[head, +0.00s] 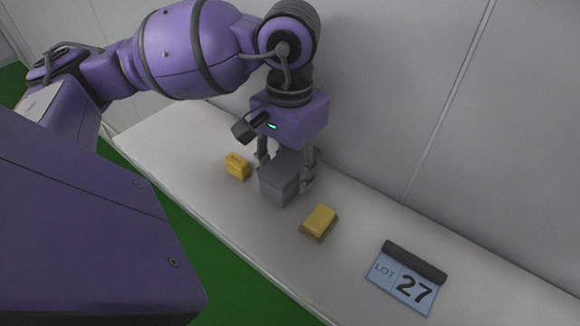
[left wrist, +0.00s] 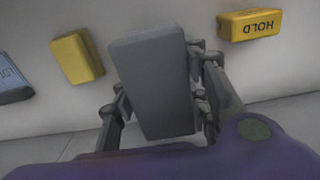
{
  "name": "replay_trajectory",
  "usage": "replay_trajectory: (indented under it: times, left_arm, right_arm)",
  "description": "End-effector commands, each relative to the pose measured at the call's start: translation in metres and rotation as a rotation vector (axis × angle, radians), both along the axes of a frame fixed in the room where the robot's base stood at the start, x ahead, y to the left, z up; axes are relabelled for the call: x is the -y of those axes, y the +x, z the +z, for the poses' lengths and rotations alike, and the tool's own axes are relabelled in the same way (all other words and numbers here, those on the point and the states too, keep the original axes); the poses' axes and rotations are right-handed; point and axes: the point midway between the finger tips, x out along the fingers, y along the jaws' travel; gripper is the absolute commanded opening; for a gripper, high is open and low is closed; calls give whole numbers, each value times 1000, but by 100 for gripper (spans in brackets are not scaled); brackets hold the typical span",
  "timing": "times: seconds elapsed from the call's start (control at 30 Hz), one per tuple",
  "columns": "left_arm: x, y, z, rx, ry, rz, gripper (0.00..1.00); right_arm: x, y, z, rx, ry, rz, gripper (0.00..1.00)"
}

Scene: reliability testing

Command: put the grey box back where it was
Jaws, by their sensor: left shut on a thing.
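The grey box (head: 279,180) is between the fingers of my left gripper (head: 287,172) over the white table. In the left wrist view the grey box (left wrist: 154,82) fills the middle, with the fingers of the left gripper (left wrist: 160,108) on both its sides. The left gripper is shut on it, pointing down. I cannot tell whether the box touches the table. My right gripper is not in view.
A yellow block (head: 237,166) stands left of the grey box; its HOLD lettering (left wrist: 257,26) shows in the left wrist view. Another yellow block (head: 320,221) lies to the right. A LOT 27 sign (head: 404,288) lies farther right. A wall (head: 400,90) runs behind the table (head: 215,215).

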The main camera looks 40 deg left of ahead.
Motion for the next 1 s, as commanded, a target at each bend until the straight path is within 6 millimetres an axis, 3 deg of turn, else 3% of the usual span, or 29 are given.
replay_trajectory:
  times: [0.07, 0.1, 0.23, 0.67, 0.77, 1.0]
  left_arm:
    - [0, 0, -4, -1, 0, 0, 0]
    - [0, 0, -5, -2, 0, 0, 43]
    - [0, 0, -3, -1, 0, 0, 60]
    - [0, 0, 5, 3, -1, 0, 61]
    - [0, 1, 19, 5, 1, 1, 61]
    - [1, 1, 72, 6, -1, 0, 61]
  right_arm:
    - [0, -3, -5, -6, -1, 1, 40]
    - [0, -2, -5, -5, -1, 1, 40]
    - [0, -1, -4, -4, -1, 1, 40]
    - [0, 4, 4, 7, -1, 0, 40]
    - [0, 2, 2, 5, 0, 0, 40]
    - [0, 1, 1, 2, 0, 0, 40]
